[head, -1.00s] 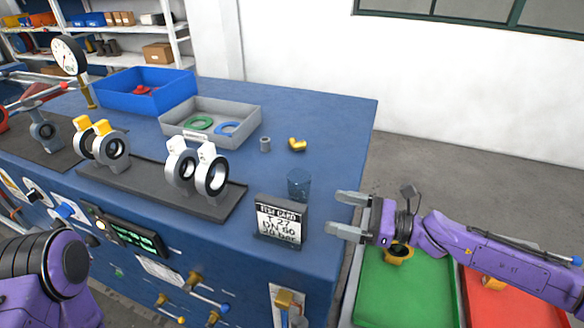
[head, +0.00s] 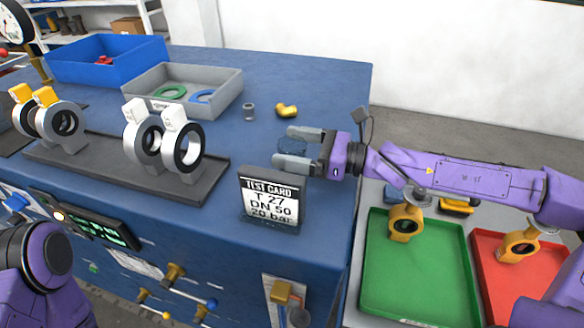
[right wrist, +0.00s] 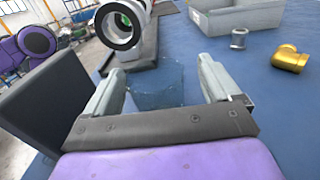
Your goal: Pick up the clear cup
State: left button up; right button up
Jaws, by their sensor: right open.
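The clear cup (head: 291,145) is a see-through bluish cup on the blue bench top, mostly hidden by my right gripper (head: 290,148) in the head view. In the right wrist view the cup (right wrist: 157,88) shows faintly between the two fingers of the right gripper (right wrist: 158,85). The right gripper is open, its fingers on either side of the cup with visible gaps. My left gripper is not in view; only part of my left arm shows at the lower left.
A test card (head: 269,198) stands in front of the right gripper. White-tagged valves (head: 165,140) sit on a dark rack to the left. A brass elbow (head: 287,110) and a small grey fitting (head: 249,112) lie behind. Green (head: 415,285) and red (head: 505,290) trays are at right.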

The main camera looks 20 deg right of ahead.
jog(key=shift+w+a+r+b, duration=0.1)
jog(key=shift+w+a+b, duration=0.1)
jog(key=shift+a, duration=0.35)
jog(key=shift+w+a+r+b, duration=0.1)
jog(key=shift+w+a, duration=0.1)
jog(key=shift+a, duration=0.3)
jog(key=shift+w+d+f, duration=0.1)
jog(key=c, duration=1.1)
jog(key=shift+o, duration=0.2)
